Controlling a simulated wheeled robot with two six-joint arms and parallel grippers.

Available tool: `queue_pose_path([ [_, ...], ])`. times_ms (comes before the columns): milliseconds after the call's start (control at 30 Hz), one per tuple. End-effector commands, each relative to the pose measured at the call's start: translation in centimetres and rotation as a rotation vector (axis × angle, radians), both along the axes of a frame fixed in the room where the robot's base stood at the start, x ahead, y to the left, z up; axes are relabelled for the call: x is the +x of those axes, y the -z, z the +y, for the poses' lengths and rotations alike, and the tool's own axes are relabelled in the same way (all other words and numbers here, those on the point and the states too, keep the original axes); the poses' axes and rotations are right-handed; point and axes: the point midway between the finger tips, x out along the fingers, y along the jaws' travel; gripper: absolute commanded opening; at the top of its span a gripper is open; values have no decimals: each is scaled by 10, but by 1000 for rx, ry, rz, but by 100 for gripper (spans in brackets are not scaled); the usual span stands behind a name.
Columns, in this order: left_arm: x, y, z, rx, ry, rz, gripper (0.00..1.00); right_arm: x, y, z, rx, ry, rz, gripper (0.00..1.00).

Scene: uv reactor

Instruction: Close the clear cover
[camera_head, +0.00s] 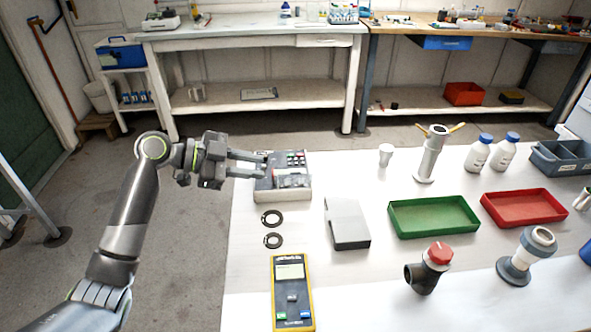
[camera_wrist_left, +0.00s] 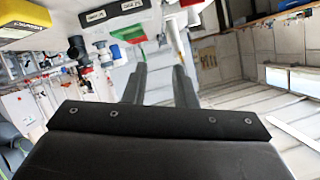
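A light grey control box (camera_head: 284,194) stands at the table's left back corner in the head view, with small red and green buttons at its back. A greyish, see-through-looking part sits over its front middle; I take it for the clear cover (camera_head: 293,181), but its exact tilt is too small to tell. My left gripper (camera_head: 262,163) reaches in from the left, with its fingertips at the box's left back side. Its two fingers are apart in both views, and nothing shows held between them in the wrist view (camera_wrist_left: 160,72). Contact with the cover cannot be told. My right gripper is not in view.
Two black rings (camera_head: 272,241), a grey block (camera_head: 347,224) and a yellow meter (camera_head: 291,292) lie nearby on the white table. Green (camera_head: 433,232) and red (camera_head: 523,222) trays, a metal cylinder (camera_head: 431,155) and bottles stand farther right.

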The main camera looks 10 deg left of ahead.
Motion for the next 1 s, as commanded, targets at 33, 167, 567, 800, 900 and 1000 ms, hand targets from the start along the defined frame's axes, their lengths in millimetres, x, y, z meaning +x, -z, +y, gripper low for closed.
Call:
queue_pose_path([
  [33,3,1,-10,-5,3,2,25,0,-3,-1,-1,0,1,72],
  [167,10,10,-31,-5,2,3,25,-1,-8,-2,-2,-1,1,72],
  [567,30,34,-85,-2,-1,2,25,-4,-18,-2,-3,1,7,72],
  [800,32,38,-93,2,-1,1,25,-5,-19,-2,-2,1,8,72],
  [900,33,38,-93,2,-1,1,25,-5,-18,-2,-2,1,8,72],
  [1000,32,38,-93,1,-1,1,23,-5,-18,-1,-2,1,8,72],
])
